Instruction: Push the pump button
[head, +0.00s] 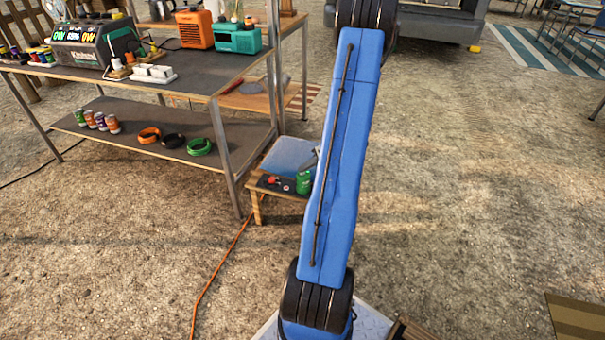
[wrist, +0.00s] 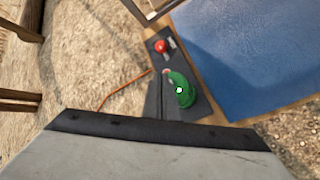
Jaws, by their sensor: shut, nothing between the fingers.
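A red round knob (wrist: 161,46) sits on the dark strip (wrist: 153,40) in the wrist view. A green rounded thing with a small pale spot on top (wrist: 181,90) stands lower on the strip; it also shows in the head view (head: 303,183). I cannot tell for sure which part is the pump button. My gripper (wrist: 161,73) is shut and empty, its dark tips over the strip just left of the green thing. Contact is unclear.
A metal-legged workbench (head: 200,80) with tools and a lower shelf (head: 150,140) stands left of the stand. An orange cable (head: 213,270) runs over the gravel. The ground right of my arm is mostly open.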

